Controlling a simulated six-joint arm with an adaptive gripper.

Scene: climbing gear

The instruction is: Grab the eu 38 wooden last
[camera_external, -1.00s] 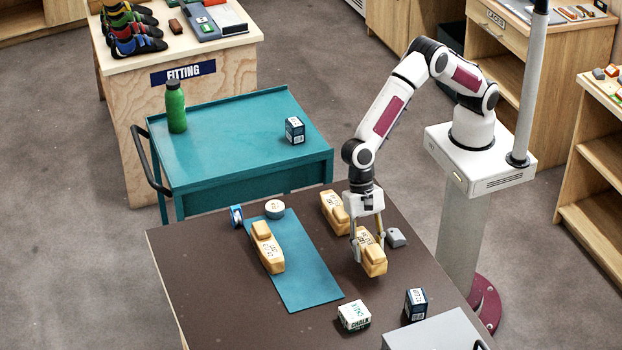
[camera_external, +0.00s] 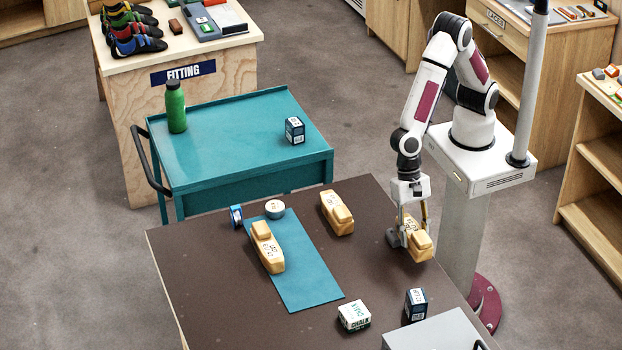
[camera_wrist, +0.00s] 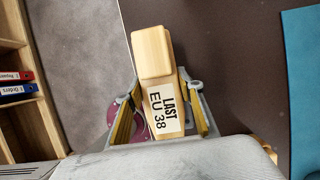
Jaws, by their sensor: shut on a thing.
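The EU 38 wooden last (camera_external: 421,246) is a pale wooden block with a white label. My gripper (camera_external: 415,229) is shut on it near the table's right edge. In the wrist view the last (camera_wrist: 153,55) lies between the two fingers of my gripper (camera_wrist: 163,95), and its label reads "LAST EU 38". I cannot tell whether it is clear of the table. Two similar lasts stay on the table: one (camera_external: 337,213) at the back and one (camera_external: 267,247) on the teal mat.
The teal mat (camera_external: 305,287) lies on the dark table (camera_external: 215,290). A tape roll (camera_external: 275,209), a blue roll (camera_external: 236,217), a chalk box (camera_external: 354,316), a dark box (camera_external: 416,304) and a grey case (camera_external: 435,332) stand around.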

